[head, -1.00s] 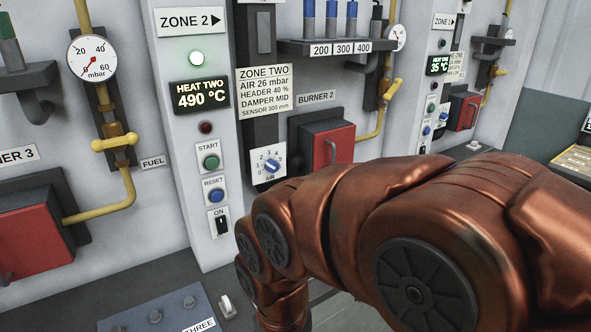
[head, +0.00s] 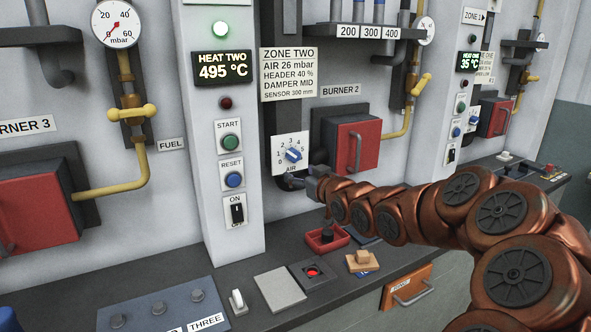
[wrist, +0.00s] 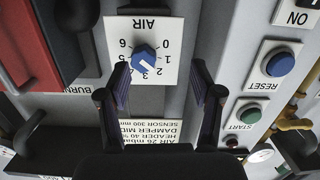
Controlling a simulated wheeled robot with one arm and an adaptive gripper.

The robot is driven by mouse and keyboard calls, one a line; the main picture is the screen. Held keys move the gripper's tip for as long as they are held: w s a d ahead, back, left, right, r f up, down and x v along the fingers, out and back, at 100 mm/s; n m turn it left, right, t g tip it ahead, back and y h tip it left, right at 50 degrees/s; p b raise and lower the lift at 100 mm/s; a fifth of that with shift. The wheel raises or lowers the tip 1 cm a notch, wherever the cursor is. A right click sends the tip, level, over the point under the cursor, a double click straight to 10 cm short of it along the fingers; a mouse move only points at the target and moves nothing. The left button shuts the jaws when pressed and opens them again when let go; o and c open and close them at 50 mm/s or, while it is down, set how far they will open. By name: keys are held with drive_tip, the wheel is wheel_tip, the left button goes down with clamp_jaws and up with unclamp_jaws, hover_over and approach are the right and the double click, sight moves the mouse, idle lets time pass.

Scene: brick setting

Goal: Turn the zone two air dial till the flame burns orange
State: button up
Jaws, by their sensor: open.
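The zone two air dial is a blue knob (head: 293,155) on a white plate marked AIR, with a scale up to 6. The knob (wrist: 145,56) is also in the wrist view, where the plate appears upside down. Its white mark seems to lie near 2 to 3. My gripper (head: 316,184) is just below and right of the dial in the head view. In the wrist view my gripper (wrist: 162,75) is open, its two fingers apart with the knob ahead between them, nearer the left finger. The burner 2 red door (head: 358,148) is shut; no flame shows.
A display (head: 222,68) reads HEAT TWO 495 °C. The START button (head: 230,142) and RESET button (head: 233,179) are on the column left of the dial. A red tray (head: 326,239) and a tan block (head: 362,259) are on the counter below my arm.

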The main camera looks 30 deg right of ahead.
sight(296, 158)
drive_tip(key=shift+t, duration=0.7)
drive_tip(key=shift+w+d+r+p, duration=0.25)
drive_tip(key=shift+w+d, duration=0.25)
drive_tip(key=shift+w, duration=0.75)
drive_tip(key=shift+w+d+r+p, duration=0.25)
drive_tip(key=shift+w+d, duration=0.25)
drive_tip(key=shift+w, duration=0.8)
drive_tip(key=shift+w+d+r+p, duration=0.15)
drive_tip(key=shift+w+d+p, duration=0.25)
drive_tip(key=shift+w, duration=0.85)
drive_tip(key=shift+d, duration=0.15)
drive_tip(key=c, duration=1.1)
